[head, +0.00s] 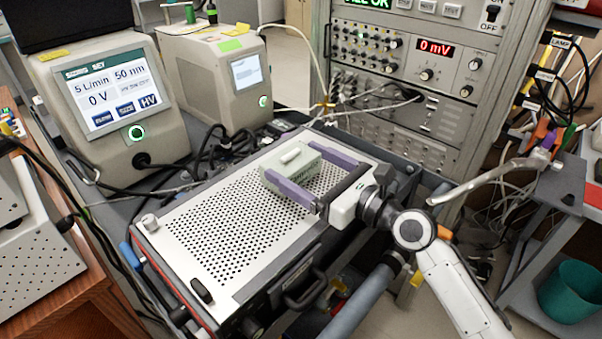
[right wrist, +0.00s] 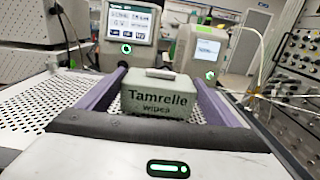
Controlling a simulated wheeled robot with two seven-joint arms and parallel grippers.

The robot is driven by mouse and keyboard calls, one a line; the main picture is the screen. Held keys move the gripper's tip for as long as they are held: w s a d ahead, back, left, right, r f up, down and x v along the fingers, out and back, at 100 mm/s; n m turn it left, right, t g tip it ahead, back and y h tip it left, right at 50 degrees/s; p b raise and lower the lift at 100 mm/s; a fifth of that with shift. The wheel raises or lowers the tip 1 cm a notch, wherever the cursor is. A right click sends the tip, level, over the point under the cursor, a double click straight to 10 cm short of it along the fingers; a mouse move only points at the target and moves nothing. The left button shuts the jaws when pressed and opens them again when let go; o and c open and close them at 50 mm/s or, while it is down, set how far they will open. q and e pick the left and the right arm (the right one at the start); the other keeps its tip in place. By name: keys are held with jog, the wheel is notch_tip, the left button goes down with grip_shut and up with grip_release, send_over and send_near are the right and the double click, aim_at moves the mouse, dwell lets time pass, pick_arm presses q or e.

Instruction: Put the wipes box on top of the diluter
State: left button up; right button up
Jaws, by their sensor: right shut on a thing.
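The wipes box (head: 297,174) is a small grey-green box with a pale lid piece on top. It also shows in the right wrist view (right wrist: 160,103), where its front reads "Tamrelle wipes". My right gripper (head: 288,158) is shut on it, with one purple finger along each side. The box is upright, at or just above the perforated white top of a large low instrument (head: 215,235); I cannot tell whether it touches. No label shows which instrument is the diluter. My left gripper is not in view.
Two beige units with screens, one large (head: 110,110) and one smaller (head: 225,75), stand behind at the left with cables around them. An equipment rack (head: 420,90) stands at the back right.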

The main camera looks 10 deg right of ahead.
jog(key=shift+f, duration=0.35)
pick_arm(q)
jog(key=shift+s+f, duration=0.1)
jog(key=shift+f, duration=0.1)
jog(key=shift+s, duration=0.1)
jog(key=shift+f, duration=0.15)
pick_arm(e)
jog(key=shift+f, duration=0.1)
jog(key=o, duration=1)
jog(key=shift+r, duration=0.2)
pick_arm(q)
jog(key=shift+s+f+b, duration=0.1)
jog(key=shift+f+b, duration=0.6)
pick_arm(e)
jog(key=v, duration=1.2)
jog(key=shift+f, duration=0.1)
